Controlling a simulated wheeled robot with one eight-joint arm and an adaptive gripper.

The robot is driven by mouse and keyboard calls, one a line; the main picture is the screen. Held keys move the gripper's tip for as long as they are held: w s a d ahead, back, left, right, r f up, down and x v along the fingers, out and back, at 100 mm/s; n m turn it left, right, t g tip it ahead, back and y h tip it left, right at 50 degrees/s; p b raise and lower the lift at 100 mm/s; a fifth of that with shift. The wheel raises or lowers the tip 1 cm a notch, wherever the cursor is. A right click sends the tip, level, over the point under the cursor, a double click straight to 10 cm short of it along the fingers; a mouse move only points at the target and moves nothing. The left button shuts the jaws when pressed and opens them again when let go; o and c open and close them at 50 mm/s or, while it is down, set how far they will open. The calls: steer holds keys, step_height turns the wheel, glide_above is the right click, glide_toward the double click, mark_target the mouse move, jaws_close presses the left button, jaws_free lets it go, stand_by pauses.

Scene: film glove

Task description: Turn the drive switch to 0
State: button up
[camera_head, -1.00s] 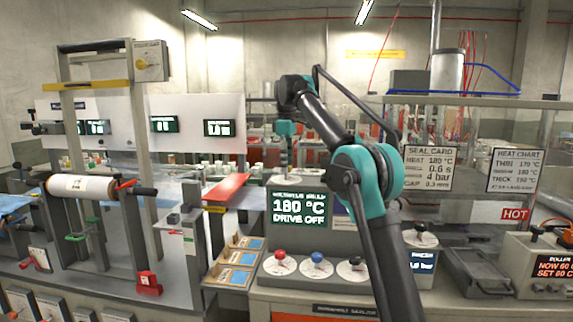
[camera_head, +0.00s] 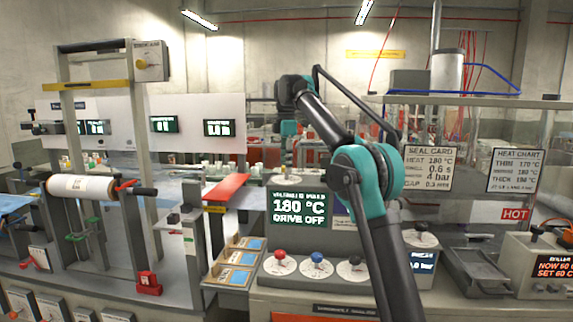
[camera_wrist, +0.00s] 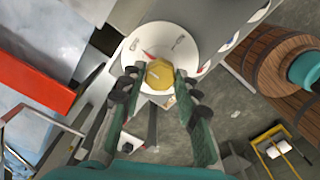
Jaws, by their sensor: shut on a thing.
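A yellow knob (camera_wrist: 160,74) stands on a round white dial (camera_wrist: 143,45) in the wrist view. My gripper (camera_wrist: 159,79) is shut on the knob, with one dark green finger on each side. The dial marks are too small to read. The display (camera_head: 299,207) on the box reads 180 °C and DRIVE OFF.
Red (camera_head: 280,262), blue (camera_head: 317,263) and dark (camera_head: 354,266) knobs sit on the box's front. A red bar (camera_head: 227,187) lies to the left. A grey tray (camera_head: 478,270) stands to the right. My arm hides part of the box.

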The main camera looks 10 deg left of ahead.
stand_by(0.4)
steer(key=o, duration=1.2)
steer(key=shift+c, duration=0.2)
